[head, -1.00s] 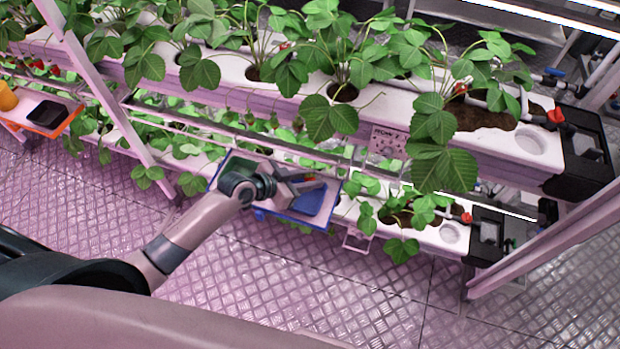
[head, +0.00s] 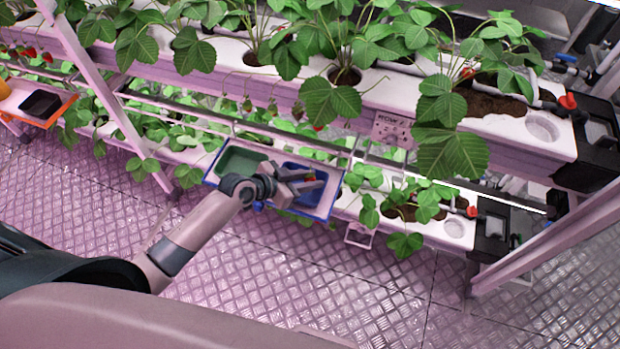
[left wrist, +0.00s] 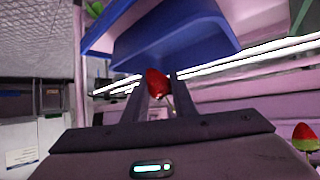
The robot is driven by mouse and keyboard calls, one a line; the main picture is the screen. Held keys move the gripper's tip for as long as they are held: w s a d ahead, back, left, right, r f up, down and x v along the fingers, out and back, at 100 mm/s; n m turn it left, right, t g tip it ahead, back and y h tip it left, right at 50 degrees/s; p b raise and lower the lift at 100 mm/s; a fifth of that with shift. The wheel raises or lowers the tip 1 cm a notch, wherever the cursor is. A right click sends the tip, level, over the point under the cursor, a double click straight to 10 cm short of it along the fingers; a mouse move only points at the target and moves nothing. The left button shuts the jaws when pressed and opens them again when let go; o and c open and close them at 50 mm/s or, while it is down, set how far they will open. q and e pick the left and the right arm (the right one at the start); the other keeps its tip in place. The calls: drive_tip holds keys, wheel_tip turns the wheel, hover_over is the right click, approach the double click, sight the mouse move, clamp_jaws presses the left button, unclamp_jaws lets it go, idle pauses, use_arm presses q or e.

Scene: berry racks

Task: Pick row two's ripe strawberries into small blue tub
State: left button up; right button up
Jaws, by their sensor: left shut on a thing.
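My left gripper (head: 318,182) is shut on a ripe red strawberry (head: 309,179), which shows between the fingertips in the left wrist view (left wrist: 157,83). In the head view the fingers overlap the small blue tub (head: 289,169); its walls also show beyond the berry in the left wrist view (left wrist: 180,42). The berry's exact height over the tub is unclear, and the fingers hide part of the tub's inside. A red berry (head: 318,127) hangs under the upper trough by the row sign (head: 393,128). Another berry, red with a green end, shows in the left wrist view (left wrist: 304,132). My right gripper is not in view.
A green tub (head: 240,160) stands left of the blue one on a blue-rimmed tray (head: 330,200). Unripe berries (head: 247,104) hang above it. Planted troughs (head: 500,140) run behind and below. A slanted rack post (head: 110,105) stands left. The floor in front is clear.

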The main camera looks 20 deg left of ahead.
sight(310, 177)
use_arm(q)
drive_tip(key=o, duration=1.6)
drive_tip(key=shift+c, duration=0.2)
wheel_tip(310, 177, up, 7)
drive_tip(key=p, duration=0.6)
idle(0.4)
